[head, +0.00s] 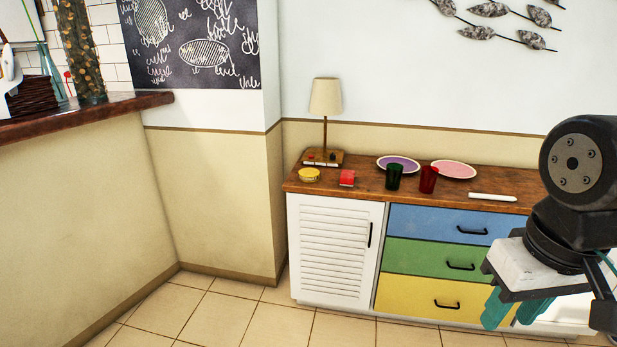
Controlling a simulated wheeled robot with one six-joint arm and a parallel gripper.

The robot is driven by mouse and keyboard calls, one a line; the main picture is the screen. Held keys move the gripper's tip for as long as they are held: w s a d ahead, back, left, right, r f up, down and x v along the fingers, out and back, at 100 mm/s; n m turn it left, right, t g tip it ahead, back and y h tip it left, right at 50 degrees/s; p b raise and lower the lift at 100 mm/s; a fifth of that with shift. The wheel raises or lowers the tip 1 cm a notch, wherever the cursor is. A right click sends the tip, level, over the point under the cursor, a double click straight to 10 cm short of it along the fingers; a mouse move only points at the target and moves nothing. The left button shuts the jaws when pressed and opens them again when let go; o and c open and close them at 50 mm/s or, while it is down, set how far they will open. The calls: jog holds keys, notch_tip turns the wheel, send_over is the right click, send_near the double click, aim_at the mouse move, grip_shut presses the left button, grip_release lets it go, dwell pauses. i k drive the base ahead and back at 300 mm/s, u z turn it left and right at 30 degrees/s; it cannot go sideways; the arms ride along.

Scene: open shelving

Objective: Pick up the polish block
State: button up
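A small red block (347,178) lies on the wooden top of a sideboard (300,186), left of the middle; it may be the polish block, but its label is too small to read. A white bar (493,197) lies near the front edge of the same top, at the right. My gripper (514,310) hangs at the lower right, in front of the drawers. Its two teal fingers point down and stand apart with nothing seen between them. It is well away from the red block.
On the sideboard stand a lamp (325,110), a yellow tin (309,175), a green cup (394,177), a red cup (429,179), a purple plate (398,163) and a pink plate (454,169). A counter (90,200) stands left. Tiled floor (215,318) in front is clear.

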aim_at(347, 177)
jog(key=u, duration=0.25)
jog(key=i, duration=1)
jog(key=u, duration=0.35)
jog(key=i, duration=1.35)
jog(key=z, duration=0.05)
